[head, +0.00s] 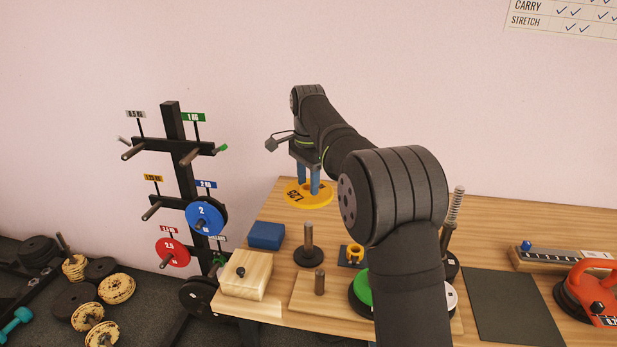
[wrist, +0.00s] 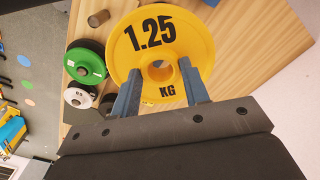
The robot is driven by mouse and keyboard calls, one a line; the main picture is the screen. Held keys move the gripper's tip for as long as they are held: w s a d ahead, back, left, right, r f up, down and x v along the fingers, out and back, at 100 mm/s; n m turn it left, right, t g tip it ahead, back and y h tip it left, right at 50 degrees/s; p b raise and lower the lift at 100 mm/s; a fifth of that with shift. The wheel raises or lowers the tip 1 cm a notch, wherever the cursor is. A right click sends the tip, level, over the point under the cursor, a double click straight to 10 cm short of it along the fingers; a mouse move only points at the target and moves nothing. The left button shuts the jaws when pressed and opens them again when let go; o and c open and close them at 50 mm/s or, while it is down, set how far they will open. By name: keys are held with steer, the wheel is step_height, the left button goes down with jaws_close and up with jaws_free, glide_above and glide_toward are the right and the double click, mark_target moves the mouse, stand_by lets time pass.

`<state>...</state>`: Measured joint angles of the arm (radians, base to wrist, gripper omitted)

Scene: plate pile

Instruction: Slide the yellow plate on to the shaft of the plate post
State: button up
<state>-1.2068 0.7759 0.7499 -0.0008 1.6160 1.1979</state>
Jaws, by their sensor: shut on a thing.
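The yellow plate (head: 318,203), marked 1.25 KG, hangs in my gripper (head: 309,182) near the table's far left part. It looks roughly flat in the head view. In the wrist view the yellow plate (wrist: 196,42) shows its face and centre hole, with the blue fingers of my gripper (wrist: 160,78) shut on its raised hub. An upright dark shaft on a round base, which looks like the plate post (head: 308,240), stands nearer the camera. The plate is apart from this shaft. I cannot tell the plate's exact height.
A blue block (head: 266,236), a wooden box (head: 246,274) and a board with a short peg (head: 319,284) stand around the post. A green plate (head: 362,288) is partly behind my arm. A spring-topped post (head: 455,208) and dark mat (head: 512,306) are at right.

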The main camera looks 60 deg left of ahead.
glide_above(308, 224)
steer(key=shift+w+a+f, duration=0.1)
steer(key=shift+a+f, duration=0.05)
steer(key=shift+f, duration=1.3)
steer(key=shift+w+a+f, duration=0.1)
steer(key=shift+f, duration=1.35)
steer(key=shift+f, duration=0.15)
steer(key=shift+f, duration=1.9)
steer(key=shift+f, duration=0.2)
steer(key=shift+f, duration=1.8)
steer(key=shift+f, duration=0.25)
steer(key=shift+f, duration=1.7)
steer(key=shift+f, duration=0.15)
steer(key=shift+f, duration=0.7)
